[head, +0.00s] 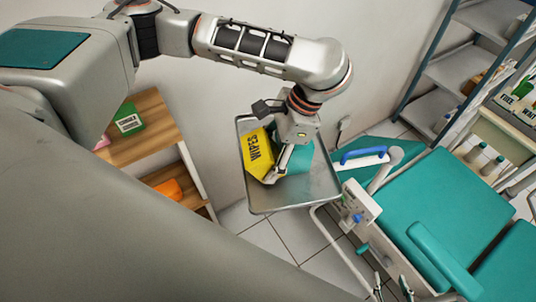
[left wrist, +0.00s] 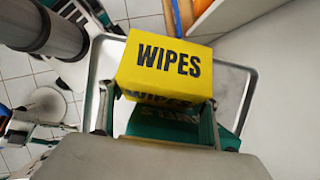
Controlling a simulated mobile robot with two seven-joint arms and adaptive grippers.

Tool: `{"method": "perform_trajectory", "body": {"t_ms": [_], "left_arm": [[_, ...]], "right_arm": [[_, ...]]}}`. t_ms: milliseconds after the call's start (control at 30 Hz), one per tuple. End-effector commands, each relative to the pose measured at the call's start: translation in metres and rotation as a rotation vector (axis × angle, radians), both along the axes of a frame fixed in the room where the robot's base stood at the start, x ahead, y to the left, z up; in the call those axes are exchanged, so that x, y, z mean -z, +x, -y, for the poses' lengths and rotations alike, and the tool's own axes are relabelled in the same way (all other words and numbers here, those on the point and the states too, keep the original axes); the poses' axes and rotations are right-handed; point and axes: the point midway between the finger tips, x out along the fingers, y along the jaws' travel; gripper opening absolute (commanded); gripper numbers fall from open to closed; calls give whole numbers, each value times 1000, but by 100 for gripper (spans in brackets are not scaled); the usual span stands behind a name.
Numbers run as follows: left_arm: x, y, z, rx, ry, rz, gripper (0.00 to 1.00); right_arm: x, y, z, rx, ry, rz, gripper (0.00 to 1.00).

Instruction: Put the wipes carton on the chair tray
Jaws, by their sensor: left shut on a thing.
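The yellow wipes carton (head: 257,154) is in my left gripper (head: 276,172), tilted, over the left part of the grey metal chair tray (head: 312,196). I cannot tell whether it touches the tray. In the left wrist view the carton (left wrist: 165,62) is between the fingers of the left gripper (left wrist: 160,108), with the tray (left wrist: 236,80) behind it. A teal box (head: 299,161) is beside the carton at the tray, partly hidden by the gripper. My right gripper (head: 392,287) shows at the bottom edge, its fingers apart and empty.
The teal dental chair (head: 430,205) and its blue-handled part (head: 362,154) stand right of the tray. A wooden shelf (head: 150,135) with a green box (head: 128,119) and an orange thing (head: 170,188) is at left. Metal shelving (head: 460,70) is at upper right. The wall is close behind the tray.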

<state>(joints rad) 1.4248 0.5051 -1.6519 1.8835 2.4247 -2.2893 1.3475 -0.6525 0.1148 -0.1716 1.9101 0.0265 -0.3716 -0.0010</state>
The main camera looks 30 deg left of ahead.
Motion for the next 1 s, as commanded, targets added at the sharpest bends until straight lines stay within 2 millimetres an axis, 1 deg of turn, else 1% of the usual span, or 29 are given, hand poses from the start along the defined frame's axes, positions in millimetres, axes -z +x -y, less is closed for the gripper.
{"method": "perform_trajectory", "body": {"t_ms": [233, 267, 300, 333, 633, 733, 867, 1000], "left_arm": [[5, 0, 0, -1, 0, -1, 27], [6, 0, 0, -1, 0, -1, 64], [6, 0, 0, 0, -1, -1, 75], [6, 0, 0, 0, -1, -1, 79], [5, 0, 0, 0, 0, -1, 79], [2, 0, 0, 0, -1, -1, 79], [-9, 3, 3, 1, 0, 3, 79], [-28, 9, 9, 0, 1, 6, 79]], "right_arm": [[1, -1, 4, -3, -9, -2, 40], [1, -1, 4, -4, -9, -2, 40], [1, -1, 4, -5, -10, -2, 40], [1, -1, 5, -5, -10, -2, 40], [1, -2, 4, -6, -9, -2, 40], [1, -2, 3, -6, -8, -3, 40], [1, -2, 1, -5, -4, -2, 40], [1, -2, -1, -3, 0, -3, 40]]}}
